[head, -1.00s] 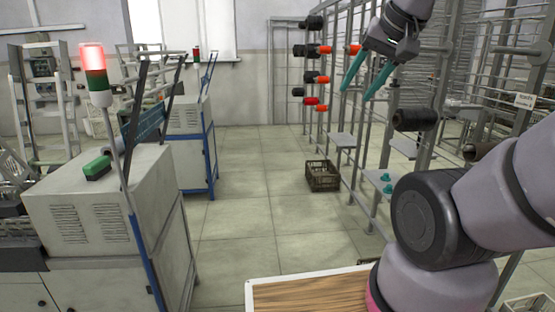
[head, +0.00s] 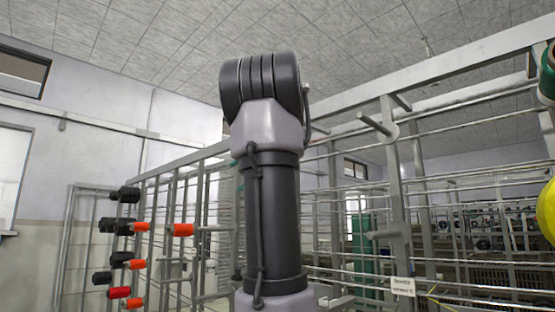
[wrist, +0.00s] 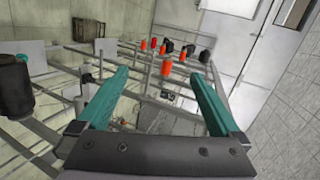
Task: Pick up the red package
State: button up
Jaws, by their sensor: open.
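Several red and orange packages sit on pegs of a metal rack at the left of the head view. One deeper red package (head: 119,292) sits low there, beside a black one. An orange-red package (head: 180,230) sits alone to the right. The packages are well beyond the fingertips. My raised arm hides part of the rack in the head view.
Black packages (head: 125,194) share the rack. Metal rack bars (head: 400,180) fill the right of the head view. A large dark package (wrist: 14,85) is at the wrist view's left edge. A brown crate (wrist: 87,28) stands on the floor. A yellow package (head: 546,210) is at far right.

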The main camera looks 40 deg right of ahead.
jog(key=s+d+r+m+t+h, duration=0.1)
jog(key=s+d+r+t, duration=0.1)
jog(key=d+r, duration=0.5)
jog(key=s+d+r+m+t, duration=0.1)
jog(key=s+d+r+t, duration=0.25)
jog(key=d, duration=0.55)
jog(key=shift+g, duration=0.45)
jog(key=w, duration=1)
jog(key=shift+w+a+r, duration=0.25)
jog(key=shift+a+r, duration=0.05)
jog(key=c, duration=1.4)
